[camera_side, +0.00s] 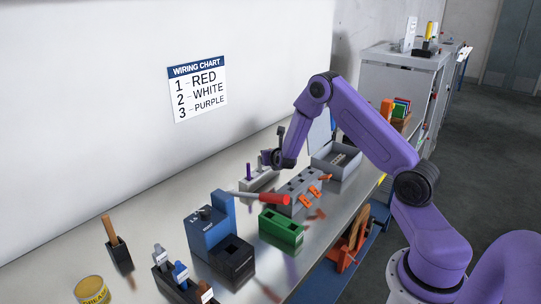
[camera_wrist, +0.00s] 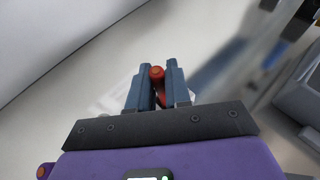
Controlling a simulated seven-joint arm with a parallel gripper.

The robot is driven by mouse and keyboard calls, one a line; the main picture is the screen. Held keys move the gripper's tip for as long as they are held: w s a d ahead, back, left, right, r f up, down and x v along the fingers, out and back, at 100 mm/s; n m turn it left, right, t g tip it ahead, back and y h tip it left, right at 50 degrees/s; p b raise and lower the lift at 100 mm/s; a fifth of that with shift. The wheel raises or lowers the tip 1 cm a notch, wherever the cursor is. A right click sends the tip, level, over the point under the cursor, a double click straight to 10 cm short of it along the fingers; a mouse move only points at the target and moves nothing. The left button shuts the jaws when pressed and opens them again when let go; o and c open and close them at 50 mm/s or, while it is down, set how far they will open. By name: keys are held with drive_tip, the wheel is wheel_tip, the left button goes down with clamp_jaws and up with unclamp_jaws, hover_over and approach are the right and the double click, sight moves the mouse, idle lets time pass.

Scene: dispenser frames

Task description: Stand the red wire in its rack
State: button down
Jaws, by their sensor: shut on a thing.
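In the wrist view my gripper (camera_wrist: 157,70) is shut on a red piece, the red wire (camera_wrist: 157,74), whose rounded end shows between the two blue-grey fingers. In the side view my gripper (camera_side: 270,158) is over the back of the bench, near a pale rack (camera_side: 258,181) with a purple wire (camera_side: 248,171) standing upright in it. The held red wire cannot be made out clearly in the side view. Which slot lies below it cannot be told. A wall chart (camera_side: 198,91) lists 1 red, 2 white, 3 purple.
A red-handled tool (camera_side: 272,199) with a pale shaft shows in front of the rack. Nearby are a grey block (camera_side: 297,190) with orange clips, a green block (camera_side: 281,230), a blue dispenser (camera_side: 207,229), a black box (camera_side: 232,260) and a grey tray (camera_side: 335,163).

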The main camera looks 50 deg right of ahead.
drive_tip(key=c, duration=1.5)
unclamp_jaws()
drive_tip(key=shift+f, duration=0.15)
drive_tip(key=o, duration=0.4)
drive_tip(key=shift+o, duration=0.2)
